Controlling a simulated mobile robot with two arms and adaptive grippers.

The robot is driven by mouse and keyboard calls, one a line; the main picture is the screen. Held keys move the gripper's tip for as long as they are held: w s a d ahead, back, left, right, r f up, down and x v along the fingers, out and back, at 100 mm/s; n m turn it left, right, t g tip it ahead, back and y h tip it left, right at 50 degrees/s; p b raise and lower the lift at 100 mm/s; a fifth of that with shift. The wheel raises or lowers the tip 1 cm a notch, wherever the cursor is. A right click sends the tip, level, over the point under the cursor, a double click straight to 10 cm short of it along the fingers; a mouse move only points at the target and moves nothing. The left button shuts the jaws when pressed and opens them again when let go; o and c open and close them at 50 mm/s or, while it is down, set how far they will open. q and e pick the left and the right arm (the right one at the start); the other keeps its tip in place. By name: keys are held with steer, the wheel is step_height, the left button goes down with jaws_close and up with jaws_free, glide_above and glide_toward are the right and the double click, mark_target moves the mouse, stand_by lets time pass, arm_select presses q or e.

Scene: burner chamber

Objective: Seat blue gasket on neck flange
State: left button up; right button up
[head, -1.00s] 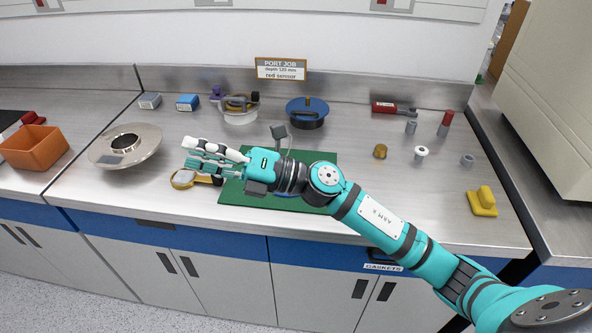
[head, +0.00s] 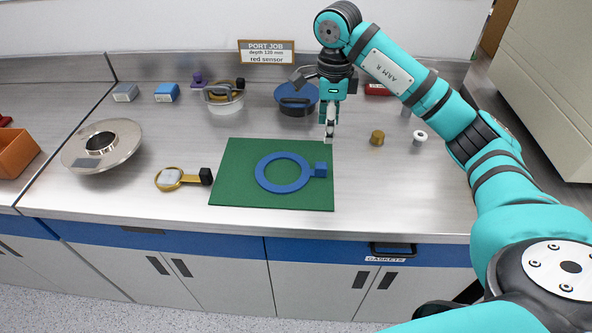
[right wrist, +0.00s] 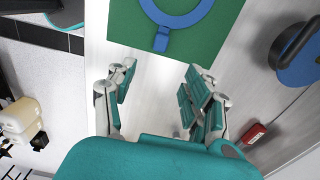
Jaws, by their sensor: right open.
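The blue gasket (head: 283,173) is a flat ring with a small block tab (head: 320,170) on its right side. It lies flat on the green mat (head: 232,190) and also shows in the right wrist view (right wrist: 183,22). The neck flange (head: 122,154), a steel disc with a raised hollow neck in its middle, stands on the bench at the left. My right gripper (head: 329,138) points down above the mat's back right corner, beyond the tab. In the right wrist view its fingers (right wrist: 155,88) are apart and empty. My left gripper is not in view.
A magnifier (head: 171,178) lies between the flange and the mat. A brass knob (head: 377,137) and white spool (head: 420,137) sit right of the mat. An orange bin (head: 14,153) stands far left.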

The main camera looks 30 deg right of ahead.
mark_target(324, 164)
step_height(324, 164, down, 8)
steer(key=shift+f+p, duration=0.1)
steer(key=shift+p, duration=0.9)
step_height(324, 164, down, 4)
steer(key=shift+a+f+p, duration=0.1)
steer(key=shift+a+p, duration=0.05)
steer(key=shift+p, duration=0.9)
steer(key=shift+w+f, duration=0.1)
steer(key=shift+f, duration=0.4)
jaws_close()
